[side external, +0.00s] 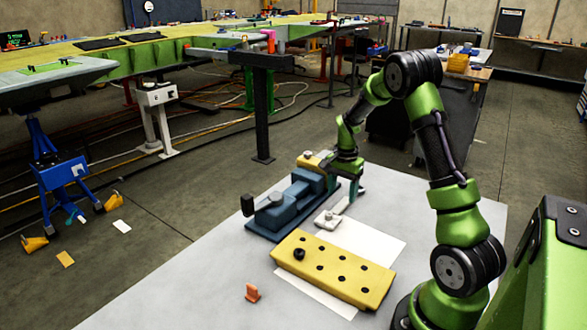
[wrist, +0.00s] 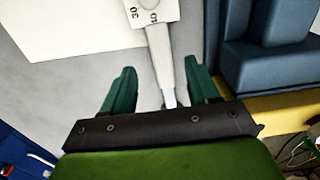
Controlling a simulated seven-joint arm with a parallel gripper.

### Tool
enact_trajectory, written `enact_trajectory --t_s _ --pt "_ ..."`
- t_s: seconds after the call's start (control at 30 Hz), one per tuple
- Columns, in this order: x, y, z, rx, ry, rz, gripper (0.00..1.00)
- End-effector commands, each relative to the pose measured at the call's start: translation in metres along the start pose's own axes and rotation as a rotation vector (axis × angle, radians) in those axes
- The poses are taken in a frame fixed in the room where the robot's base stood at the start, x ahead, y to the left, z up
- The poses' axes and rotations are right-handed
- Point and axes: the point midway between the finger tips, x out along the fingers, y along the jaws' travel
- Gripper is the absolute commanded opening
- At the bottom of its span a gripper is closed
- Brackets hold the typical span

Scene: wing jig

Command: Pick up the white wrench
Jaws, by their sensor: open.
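The white wrench (side external: 327,219) lies on the grey table beside the blue vise. In the wrist view the wrench (wrist: 160,50) has a wide head with dark numerals at the top edge and a narrow shank reaching down toward my gripper. My gripper (wrist: 160,82) is open, with its teal fingers on either side of the shank. In the side view my gripper (side external: 347,203) is low over the table, just right of the wrench. Part of the wrench is hidden there.
The blue vise (side external: 272,214) stands close to my gripper on the left. A yellow block with holes (side external: 333,272) lies in front, partly over white paper (side external: 362,242). The table's left front is clear.

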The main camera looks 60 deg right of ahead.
Motion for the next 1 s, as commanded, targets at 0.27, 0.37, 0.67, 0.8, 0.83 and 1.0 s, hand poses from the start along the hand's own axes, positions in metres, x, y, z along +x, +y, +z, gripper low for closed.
enact_trajectory --t_s 0.27,0.37,0.67,0.8,0.83,1.0 --pt "0.040 -0.002 0.001 0.000 -0.002 0.002 0.60" --pt "0.045 -0.002 0.001 0.001 -0.002 0.001 0.60" --pt "0.045 -0.002 0.001 0.000 -0.001 0.000 0.46" --pt "0.045 -0.002 0.001 0.000 -0.001 0.000 0.24" --pt "0.044 -0.002 0.001 0.000 -0.001 0.000 0.20" --pt "0.044 -0.002 0.001 0.000 0.000 0.000 0.00"
